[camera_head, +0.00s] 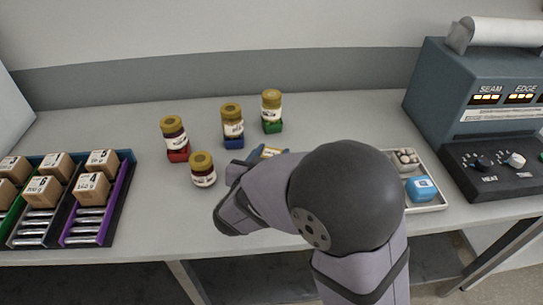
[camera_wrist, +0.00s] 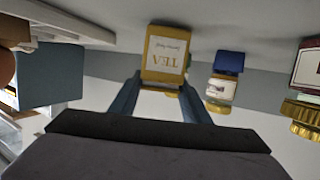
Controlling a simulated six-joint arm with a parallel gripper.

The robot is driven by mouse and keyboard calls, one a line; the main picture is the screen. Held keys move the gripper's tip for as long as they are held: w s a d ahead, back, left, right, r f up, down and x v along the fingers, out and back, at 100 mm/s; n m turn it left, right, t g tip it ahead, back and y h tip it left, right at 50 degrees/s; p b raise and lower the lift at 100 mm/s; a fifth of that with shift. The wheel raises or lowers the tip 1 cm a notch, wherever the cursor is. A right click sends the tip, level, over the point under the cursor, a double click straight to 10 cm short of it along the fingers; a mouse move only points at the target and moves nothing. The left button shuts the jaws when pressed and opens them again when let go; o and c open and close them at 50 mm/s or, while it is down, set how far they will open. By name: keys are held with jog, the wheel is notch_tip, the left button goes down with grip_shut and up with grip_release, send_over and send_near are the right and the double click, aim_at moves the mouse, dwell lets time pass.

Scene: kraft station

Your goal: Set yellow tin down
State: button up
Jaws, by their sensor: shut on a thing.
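The yellow tin (camera_wrist: 164,58) has a white TEA label, which appears upside down in the wrist view. My gripper (camera_wrist: 161,90) is shut on it, one finger on each side. In the head view my gripper (camera_head: 256,164) is low over the middle of the table, and only a small part of the tin (camera_head: 271,152) shows past my arm. I cannot tell whether the tin's base touches the table.
Gold-lidded jars stand behind and left, on a red block (camera_head: 178,156), a blue block (camera_head: 234,142) and a green block (camera_head: 272,127). One jar (camera_head: 203,176) stands directly on the table, left of my gripper. A tray (camera_head: 433,207), sealing machine (camera_head: 430,80) and box rack (camera_head: 120,220) flank.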

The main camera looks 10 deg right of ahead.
jog(key=shift+f, duration=0.2)
jog(key=o, duration=1.2)
jog(key=shift+f, duration=0.1)
jog(key=shift+c, duration=0.2)
jog(key=shift+s+a+r, duration=0.1)
jog(key=shift+s+r, duration=0.05)
jog(key=shift+r, duration=0.1)
jog(key=v, duration=1.1)
jog(key=shift+s+a, duration=0.15)
jog(key=shift+s, duration=0.2)
jog(key=shift+r, duration=0.1)
